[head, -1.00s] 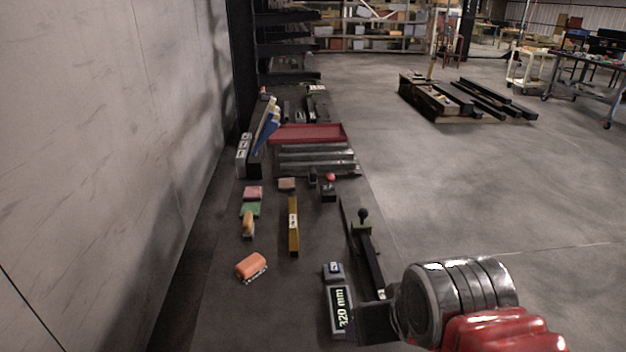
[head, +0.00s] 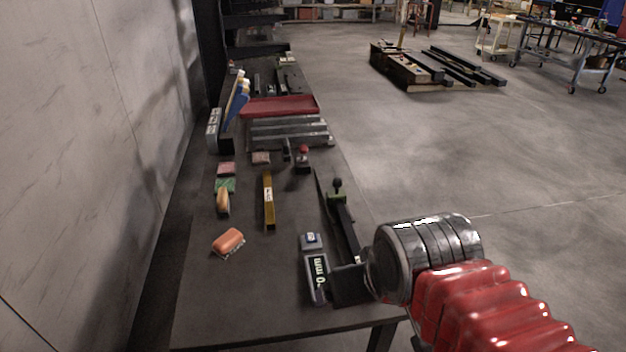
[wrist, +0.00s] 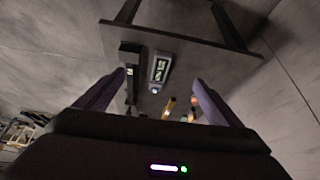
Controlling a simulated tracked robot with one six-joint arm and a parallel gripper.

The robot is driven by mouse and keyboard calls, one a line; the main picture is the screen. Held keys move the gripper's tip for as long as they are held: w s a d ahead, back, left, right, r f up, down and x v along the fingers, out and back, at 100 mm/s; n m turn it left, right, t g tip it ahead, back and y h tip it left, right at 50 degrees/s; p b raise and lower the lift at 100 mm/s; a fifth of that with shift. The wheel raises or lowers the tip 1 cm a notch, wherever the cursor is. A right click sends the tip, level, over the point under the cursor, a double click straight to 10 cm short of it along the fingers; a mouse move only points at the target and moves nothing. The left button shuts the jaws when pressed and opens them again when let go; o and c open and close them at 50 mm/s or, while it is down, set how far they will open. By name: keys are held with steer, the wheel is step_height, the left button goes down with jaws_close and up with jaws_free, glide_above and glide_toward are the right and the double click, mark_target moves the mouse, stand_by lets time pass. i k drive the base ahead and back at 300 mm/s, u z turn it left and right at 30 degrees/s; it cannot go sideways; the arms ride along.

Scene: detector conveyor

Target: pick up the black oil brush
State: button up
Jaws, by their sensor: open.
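I cannot pick out the black oil brush with certainty. A small upright black object (head: 287,149) stands mid-table beside a red-topped button box, too small to identify. In the head view my silver wrist and red sleeve are at the lower right, and the fingers are hidden.
A display unit (head: 317,278), a black rail (head: 343,235) with a knob, and a black block (head: 350,285) occupy the near right of the table (head: 230,310). A yellow bar (head: 268,200), steel bars (head: 289,133) and a red tray (head: 279,107) lie farther back. A wall flanks the left.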

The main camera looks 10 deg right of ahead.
mark_target(287, 150)
steer(key=z, duration=2.1)
steer(key=i, duration=1.95)
